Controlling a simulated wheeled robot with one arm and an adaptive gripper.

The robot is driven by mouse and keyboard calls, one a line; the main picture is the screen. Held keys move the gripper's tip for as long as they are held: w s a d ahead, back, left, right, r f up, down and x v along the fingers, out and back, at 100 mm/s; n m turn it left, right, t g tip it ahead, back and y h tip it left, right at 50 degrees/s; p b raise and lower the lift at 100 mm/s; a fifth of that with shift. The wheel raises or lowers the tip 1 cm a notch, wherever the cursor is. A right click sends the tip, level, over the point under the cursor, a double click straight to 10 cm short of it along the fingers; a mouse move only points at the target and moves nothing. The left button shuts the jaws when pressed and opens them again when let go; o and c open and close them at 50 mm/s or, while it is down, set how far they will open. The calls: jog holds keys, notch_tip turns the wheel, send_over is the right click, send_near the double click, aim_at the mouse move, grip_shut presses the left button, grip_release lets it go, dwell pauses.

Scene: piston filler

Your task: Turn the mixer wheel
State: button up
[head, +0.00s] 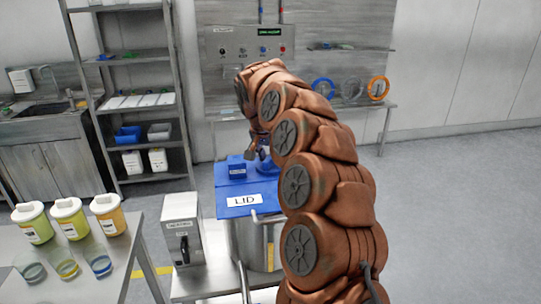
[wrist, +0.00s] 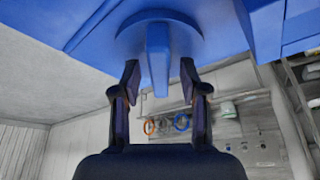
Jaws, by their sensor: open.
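The mixer wheel looks to be the blue round piece with a raised bar (wrist: 157,52) in the wrist view. It sits on the blue lid (head: 240,201) of a steel vessel. In the head view a blue part of it (head: 267,168) shows beside my arm, mostly hidden. My gripper (wrist: 160,80) is open, with its two fingers on either side of the raised bar. Gaps show between the bar and both fingers. In the head view my gripper (head: 258,150) is just above the lid, partly hidden by my arm.
A blue box (head: 236,168) stands on the lid, left of my gripper. A grey control box (head: 183,243) stands left of the steel vessel (head: 251,243). A table with lidded tubs (head: 70,219) is at the left. A wall panel (head: 249,49) is behind. Floor is clear at right.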

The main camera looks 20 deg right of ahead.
grip_shut()
dwell(0.5)
jog(key=n+y, duration=0.1)
jog(key=n, duration=0.3)
jog(key=shift+s+d+n+t+y, duration=0.1)
jog(key=shift+n+t+y, duration=0.3)
jog(key=n+y, duration=0.1)
jog(key=n, duration=0.1)
jog(key=n+y+p, duration=0.1)
jog(key=n, duration=0.2)
jog(key=shift+d+r+t+p, duration=0.1)
jog(key=shift+t+p, duration=0.2)
jog(key=n+y, duration=0.1)
jog(key=n, duration=0.2)
jog(key=shift+d, duration=0.1)
jog(key=n+y, duration=0.1)
jog(key=n, duration=0.1)
jog(key=n+g, duration=0.1)
jog(key=n, duration=0.2)
jog(key=shift+d+n+g+y, duration=0.1)
jog(key=shift+n+g+y, duration=0.2)
jog(key=shift+y, duration=0.1)
jog(key=n+g, duration=0.1)
jog(key=n, duration=0.2)
jog(key=shift+w+d+y+p, duration=0.1)
jog(key=shift+w+y+p, duration=0.1)
jog(key=shift+y+p, duration=0.2)
jog(key=shift+n+g+p, duration=0.5)
jog(key=shift+n+p, duration=0.15)
jog(key=shift+n, duration=0.95)
